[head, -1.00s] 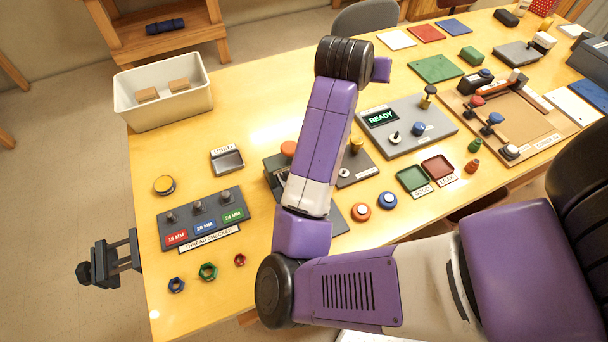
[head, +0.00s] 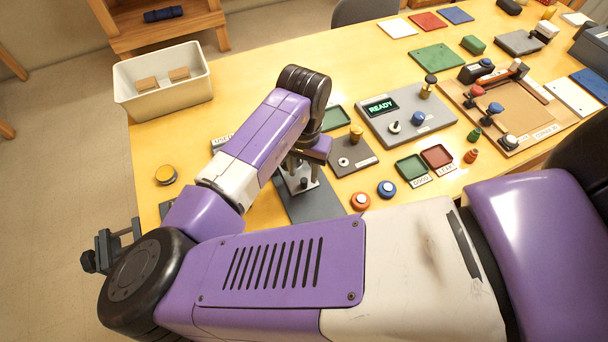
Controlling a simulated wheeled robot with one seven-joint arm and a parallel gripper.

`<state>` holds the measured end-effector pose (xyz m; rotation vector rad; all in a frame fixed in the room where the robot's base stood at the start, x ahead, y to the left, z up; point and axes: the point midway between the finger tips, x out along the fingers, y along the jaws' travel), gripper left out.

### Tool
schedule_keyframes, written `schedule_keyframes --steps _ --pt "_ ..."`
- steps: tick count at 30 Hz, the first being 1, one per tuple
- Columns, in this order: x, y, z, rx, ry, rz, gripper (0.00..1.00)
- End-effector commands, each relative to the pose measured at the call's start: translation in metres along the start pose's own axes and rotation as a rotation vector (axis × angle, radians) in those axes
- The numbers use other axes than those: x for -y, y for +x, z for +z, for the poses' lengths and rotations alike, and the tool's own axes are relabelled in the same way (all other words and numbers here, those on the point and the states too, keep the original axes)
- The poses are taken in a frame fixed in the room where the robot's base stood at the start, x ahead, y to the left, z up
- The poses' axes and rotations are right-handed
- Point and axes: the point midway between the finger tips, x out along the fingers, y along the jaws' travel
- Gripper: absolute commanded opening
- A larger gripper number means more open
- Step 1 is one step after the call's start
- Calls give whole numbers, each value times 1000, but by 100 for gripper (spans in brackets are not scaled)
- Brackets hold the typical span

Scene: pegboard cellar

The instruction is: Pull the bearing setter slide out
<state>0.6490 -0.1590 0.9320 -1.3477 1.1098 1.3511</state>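A long dark grey base plate (head: 313,207), which looks like the bearing setter, lies on the table below my gripper (head: 302,170). A lighter grey piece with a short dark knob (head: 304,183) shows on it, just under the gripper; this may be the slide, but I cannot be sure. My gripper points down at the end of my bent arm, at or just above this knob. Its fingertips are small and partly hidden by the wrist, so I cannot tell whether they touch or hold the knob. My arm hides the rear and left of the fixture.
A grey plate with a brass knob (head: 356,132) stands close on the right. Orange (head: 360,201) and blue (head: 387,189) buttons sit right of the base plate. The READY panel (head: 407,118) is further right. My arm covers the thread checker area.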

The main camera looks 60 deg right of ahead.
Motion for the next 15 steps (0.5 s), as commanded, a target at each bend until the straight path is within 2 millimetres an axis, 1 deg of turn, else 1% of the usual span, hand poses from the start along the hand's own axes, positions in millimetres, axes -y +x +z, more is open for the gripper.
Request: schedule_keyframes --steps 3,6,10,15 --pt "-1 16 0 0 1 2 40" --pt "-1 26 0 -1 1 2 40" --pt "0 33 -1 -2 1 0 40" --pt "0 34 -1 -2 1 0 40"
